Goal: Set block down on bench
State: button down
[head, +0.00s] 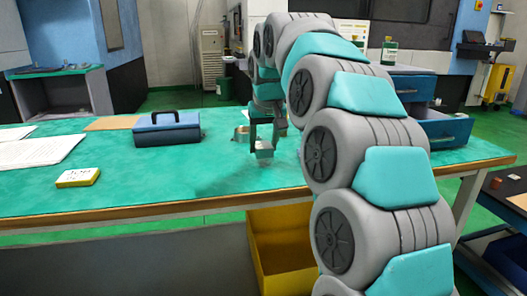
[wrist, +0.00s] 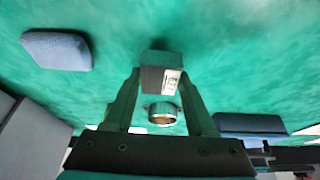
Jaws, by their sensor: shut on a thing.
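A small grey metal block (head: 264,151) is between the fingertips of my gripper (head: 263,142), low over the green-topped bench (head: 205,185). I cannot tell whether the block's underside touches the bench. The green bench top (wrist: 240,60) fills most of the wrist view.
A blue toolbox (head: 167,132) stands to the left. A yellow labelled item (head: 78,178) and papers (head: 38,152) lie further left. The bench front between is clear. A yellow bin (head: 280,260) is below the edge.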

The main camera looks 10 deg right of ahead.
jog(key=shift+f, duration=1.1)
jog(key=shift+f, duration=0.15)
jog(key=shift+c, duration=1.1)
grip_release()
jog(key=v, duration=1.2)
jog(key=s+f+g, duration=0.3)
jog(key=s+f, duration=1.2)
jog(key=s, duration=0.4)
jog(key=s+f+g, duration=0.3)
jog(key=s+f, duration=1.3)
jog(key=s, duration=0.3)
jog(key=shift+s+f, duration=0.25)
jog(key=shift+s, duration=0.1)
